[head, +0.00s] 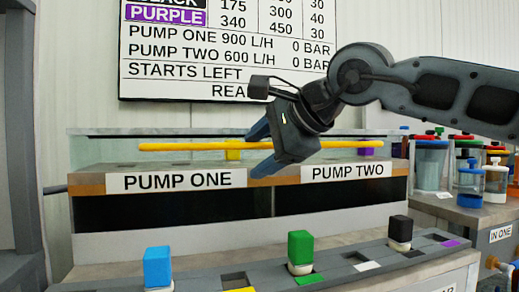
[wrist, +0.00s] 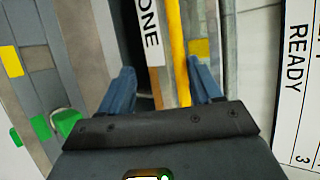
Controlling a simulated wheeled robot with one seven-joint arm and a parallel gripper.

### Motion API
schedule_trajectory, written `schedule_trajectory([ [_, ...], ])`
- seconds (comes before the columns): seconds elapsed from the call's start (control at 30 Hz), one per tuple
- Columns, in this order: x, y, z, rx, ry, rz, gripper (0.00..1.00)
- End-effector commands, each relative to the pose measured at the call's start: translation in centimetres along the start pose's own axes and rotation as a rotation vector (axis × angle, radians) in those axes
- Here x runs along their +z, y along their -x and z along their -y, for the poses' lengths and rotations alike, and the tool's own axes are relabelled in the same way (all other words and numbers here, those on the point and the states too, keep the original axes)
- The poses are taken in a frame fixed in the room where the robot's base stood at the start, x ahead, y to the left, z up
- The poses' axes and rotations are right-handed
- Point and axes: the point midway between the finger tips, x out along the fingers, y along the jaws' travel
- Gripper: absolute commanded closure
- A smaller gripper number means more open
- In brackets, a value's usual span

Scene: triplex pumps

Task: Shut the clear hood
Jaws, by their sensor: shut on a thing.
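The clear hood (head: 105,132) shows as a see-through panel with a pale edge, above the bench with the PUMP ONE label (head: 177,181) and PUMP TWO label (head: 346,171). A long yellow bar (head: 190,147) runs across its front, above the labels. My gripper (head: 263,149) is at the middle of the bar with its blue fingers above and below it. In the wrist view, the bar (wrist: 178,50) passes between the two fingers (wrist: 163,82), and the PUMP ONE label is beside it. How far the hood is from its seat I cannot tell.
A front rack holds a blue block (head: 157,266), a green block (head: 300,247) and a black block (head: 400,228). Lidded jars (head: 431,165) stand on a bench at the right. A white board (head: 225,50) hangs on the wall behind.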

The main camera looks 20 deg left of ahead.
Motion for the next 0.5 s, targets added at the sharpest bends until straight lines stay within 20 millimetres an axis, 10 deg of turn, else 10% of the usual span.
schedule_trajectory([
  [0.5, 0.0, 7.2, 0.0, 0.0, -0.001, 0.0, 0.6],
])
